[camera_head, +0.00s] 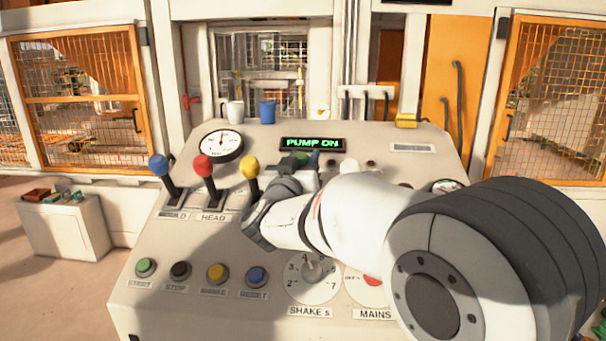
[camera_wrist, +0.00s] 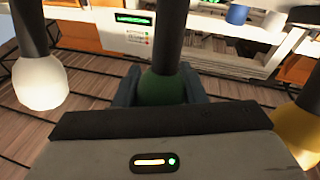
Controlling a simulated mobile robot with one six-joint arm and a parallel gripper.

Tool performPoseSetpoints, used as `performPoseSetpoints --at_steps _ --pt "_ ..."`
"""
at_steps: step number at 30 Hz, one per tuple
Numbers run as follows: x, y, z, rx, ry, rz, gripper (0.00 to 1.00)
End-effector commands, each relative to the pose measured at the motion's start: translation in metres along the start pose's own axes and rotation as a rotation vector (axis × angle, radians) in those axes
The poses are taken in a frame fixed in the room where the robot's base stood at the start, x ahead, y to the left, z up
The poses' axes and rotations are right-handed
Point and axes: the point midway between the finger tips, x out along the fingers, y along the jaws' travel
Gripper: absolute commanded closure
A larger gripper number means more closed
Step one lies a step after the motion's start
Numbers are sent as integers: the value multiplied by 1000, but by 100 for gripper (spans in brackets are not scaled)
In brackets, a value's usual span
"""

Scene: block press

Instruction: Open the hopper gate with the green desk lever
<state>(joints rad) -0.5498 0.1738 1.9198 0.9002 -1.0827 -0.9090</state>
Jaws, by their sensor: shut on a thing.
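The green lever's round knob (camera_wrist: 162,86) sits between the two fingers of my gripper (camera_wrist: 160,92) in the wrist view. The fingers are shut on it, one on each side. Its dark shaft runs toward the top of that picture. In the head view a little of the green knob (camera_head: 300,158) shows at the tips of my gripper (camera_head: 302,162). My gripper and arm cover the lever's shaft, slot and label there. The hopper gate cannot be made out.
Blue (camera_head: 158,164), red (camera_head: 203,166) and yellow (camera_head: 249,167) levers stand left of my gripper. The wrist view shows the yellow knob (camera_wrist: 298,135) and a white knob (camera_wrist: 40,82) on either side. The lit display (camera_head: 313,143) reads PUMP ON. Several push buttons line the desk front.

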Motion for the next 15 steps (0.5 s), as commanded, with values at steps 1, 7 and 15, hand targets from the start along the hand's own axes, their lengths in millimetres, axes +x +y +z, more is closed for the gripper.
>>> performPoseSetpoints --at_steps 1,7,15 --pt "-5 -1 7 6 19 3 100" --pt "-15 2 6 20 91 16 100" --pt "-19 4 1 28 130 24 100"
